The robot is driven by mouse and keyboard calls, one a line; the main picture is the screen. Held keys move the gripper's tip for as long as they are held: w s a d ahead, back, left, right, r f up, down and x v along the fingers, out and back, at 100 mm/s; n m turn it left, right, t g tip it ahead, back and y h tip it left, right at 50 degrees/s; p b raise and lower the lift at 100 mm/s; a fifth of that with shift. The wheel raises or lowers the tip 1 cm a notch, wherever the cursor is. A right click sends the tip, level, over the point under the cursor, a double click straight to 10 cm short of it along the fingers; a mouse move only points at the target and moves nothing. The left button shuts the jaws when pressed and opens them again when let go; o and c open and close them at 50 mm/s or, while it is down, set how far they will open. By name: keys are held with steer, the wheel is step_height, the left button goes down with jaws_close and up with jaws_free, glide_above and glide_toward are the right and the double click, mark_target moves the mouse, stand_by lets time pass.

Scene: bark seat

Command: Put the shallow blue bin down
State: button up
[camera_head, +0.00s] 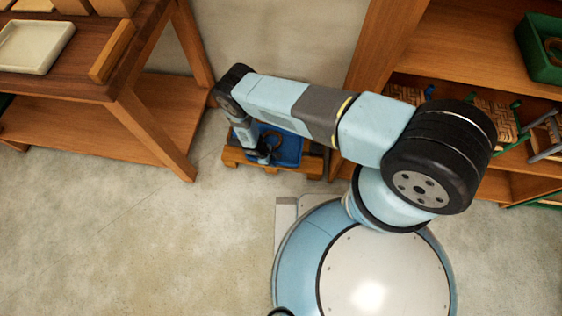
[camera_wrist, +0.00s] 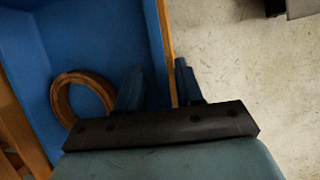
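The shallow blue bin (camera_head: 290,148) sits on a low wooden stand (camera_head: 300,166) on the floor, between the workbench and the shelf unit. In the wrist view the blue bin (camera_wrist: 70,35) fills the left side, with a brown wooden ring (camera_wrist: 57,97) lying in it. My gripper (camera_head: 262,157) is down at the bin's left part. In the wrist view my gripper (camera_wrist: 160,82) has its fingers apart, one over the bin's inside and one beyond its wall, with the wall between them and a gap showing. Fingertip contact with the wall cannot be made out.
A wooden workbench (camera_head: 60,85) with a cream tray (camera_head: 35,46) stands at the left. A shelf unit (camera_head: 460,50) with a green bin (camera_head: 543,62) and woven-seat stools (camera_head: 497,115) stands at the right. The concrete floor (camera_head: 150,240) in front is clear.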

steer(key=v, duration=1.1)
steer(key=shift+a+r, duration=0.15)
steer(key=shift+r, duration=0.2)
